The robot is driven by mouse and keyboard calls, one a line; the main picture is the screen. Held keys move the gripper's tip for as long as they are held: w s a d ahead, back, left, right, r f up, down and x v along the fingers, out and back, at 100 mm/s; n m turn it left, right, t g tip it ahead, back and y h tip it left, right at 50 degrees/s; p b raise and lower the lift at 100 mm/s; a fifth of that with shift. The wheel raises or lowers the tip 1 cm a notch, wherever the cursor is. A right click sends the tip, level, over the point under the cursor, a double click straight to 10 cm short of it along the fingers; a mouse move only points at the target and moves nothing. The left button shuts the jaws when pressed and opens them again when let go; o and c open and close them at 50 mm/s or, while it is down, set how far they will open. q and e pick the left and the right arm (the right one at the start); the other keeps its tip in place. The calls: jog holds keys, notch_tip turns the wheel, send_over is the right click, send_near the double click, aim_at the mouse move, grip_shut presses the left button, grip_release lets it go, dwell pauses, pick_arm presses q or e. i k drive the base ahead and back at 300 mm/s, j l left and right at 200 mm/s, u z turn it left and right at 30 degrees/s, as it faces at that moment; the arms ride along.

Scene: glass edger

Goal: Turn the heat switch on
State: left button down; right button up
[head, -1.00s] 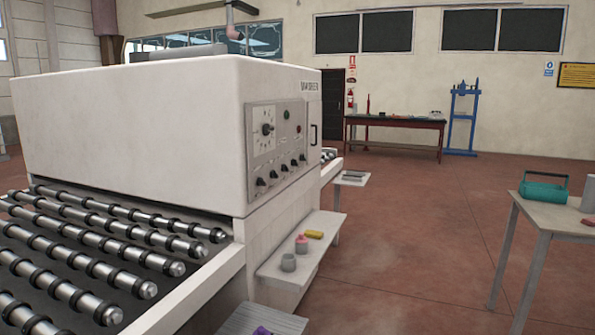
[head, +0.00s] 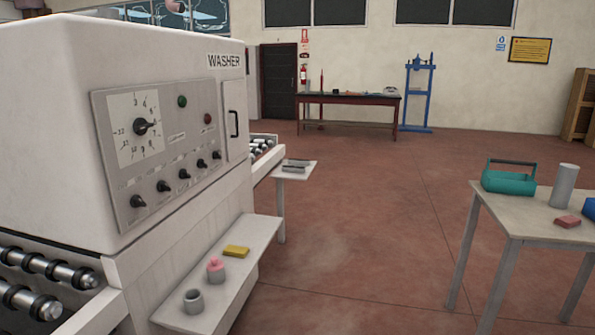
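The washer machine (head: 60,80) fills the left of the head view. Its grey control panel (head: 155,190) faces right and carries a large dial (head: 141,127) on a white numbered plate. Several black knobs stand in a slanting row below, from the lower left knob (head: 138,201) up to the right knob (head: 217,155). A green button (head: 182,101) and a red button (head: 208,118) sit beside the dial. The small labels are too blurred to read, so I cannot tell which control is the heat switch. Neither gripper is in view.
A shelf (head: 215,285) below the panel juts out, holding a grey cup (head: 193,301), a pink bottle (head: 215,270) and a yellow sponge (head: 236,252). Rollers (head: 45,265) lie at lower left. A table (head: 500,215) with a teal toolbox (head: 509,180) stands right. The floor between (head: 370,220) is clear.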

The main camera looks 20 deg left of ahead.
aim_at(201, 162)
jog(key=i+u, duration=0.15)
jog(key=i, duration=0.3)
jog(key=i+l+u, duration=0.2)
jog(key=i, duration=0.25)
jog(key=i+l+u, duration=0.15)
jog(key=i, duration=0.3)
